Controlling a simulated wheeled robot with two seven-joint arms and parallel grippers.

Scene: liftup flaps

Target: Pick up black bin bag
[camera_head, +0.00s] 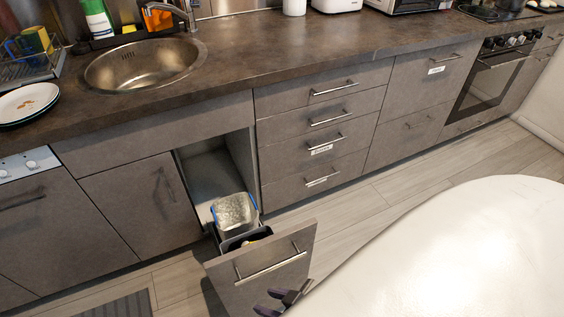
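The pull-out bin drawer (287,254) is open under the counter. Inside it are a dark bin (233,244) near the front and a clear or grey bin with blue edges (235,212) behind it. The black bin bag cannot be told apart clearly from the dark bin; a small yellowish thing shows in there. My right gripper (265,301) is low in front of the drawer front, below its long handle. Its two dark fingers look apart, with nothing between them. My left gripper is not in view.
The counter (270,60) with a round sink (145,64) runs above the drawers. Plates (27,102) lie at the left. An oven (490,80) stands at the right. A closed cabinet door (143,205) is left of the bin drawer. A dark mat (118,306) lies on the floor.

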